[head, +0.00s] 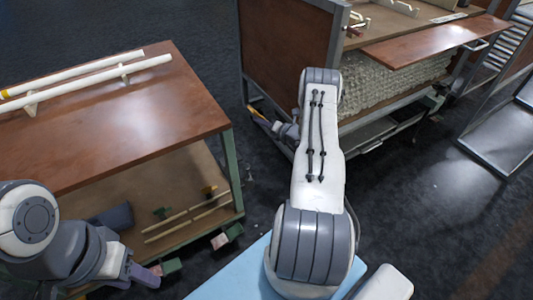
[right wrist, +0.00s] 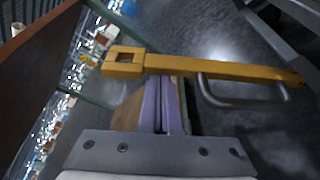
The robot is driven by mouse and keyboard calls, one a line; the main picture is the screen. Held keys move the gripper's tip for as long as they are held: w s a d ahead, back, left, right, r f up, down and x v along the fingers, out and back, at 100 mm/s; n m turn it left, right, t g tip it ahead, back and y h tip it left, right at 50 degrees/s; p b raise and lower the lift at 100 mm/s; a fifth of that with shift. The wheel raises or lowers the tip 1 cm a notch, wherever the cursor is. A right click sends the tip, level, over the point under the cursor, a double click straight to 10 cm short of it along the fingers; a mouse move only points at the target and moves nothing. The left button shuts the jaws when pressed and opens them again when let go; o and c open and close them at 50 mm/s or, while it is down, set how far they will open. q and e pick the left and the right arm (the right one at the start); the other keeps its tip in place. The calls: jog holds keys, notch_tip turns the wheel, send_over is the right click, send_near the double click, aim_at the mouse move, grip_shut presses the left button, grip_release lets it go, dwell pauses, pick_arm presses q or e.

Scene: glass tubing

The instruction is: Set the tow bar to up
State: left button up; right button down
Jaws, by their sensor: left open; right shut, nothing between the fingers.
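The yellow tow bar (right wrist: 215,67) crosses the right wrist view, with a square-holed end at the left and a grey loop handle (right wrist: 243,102) below its right part. In the head view its yellow end (head: 256,112) shows beside the cart at the back, partly hidden by my right arm. My right gripper (right wrist: 163,82) is shut and empty, with its purple fingertips at the bar's lower edge; I cannot tell whether they touch it. In the head view my right gripper (head: 277,126) is small beside the bar. My left gripper (head: 147,274) is open at the lower left, away from the bar.
A brown-topped table (head: 150,125) with white tubes (head: 90,80) stands at the left, with a lower shelf. A brown-panelled cart (head: 285,45) stands behind my right arm, with a board (head: 435,43) jutting out. Dark floor (head: 430,220) is clear at the lower right.

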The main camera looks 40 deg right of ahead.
jog(key=shift+s+d+r, duration=0.2)
jog(key=shift+d+r, duration=0.75)
jog(key=shift+d, duration=0.3)
jog(key=a+f+p+v, duration=0.1)
jog(key=p+v, duration=0.2)
jog(key=v, duration=0.6)
jog(key=a+f+p+v, duration=0.1)
jog(key=a+p+v, duration=0.1)
jog(key=v, duration=0.7)
jog(key=shift+s+p, duration=0.45)
jog(key=shift+s, duration=0.3)
jog(key=shift+d+f, duration=0.1)
jog(key=shift+f, duration=0.05)
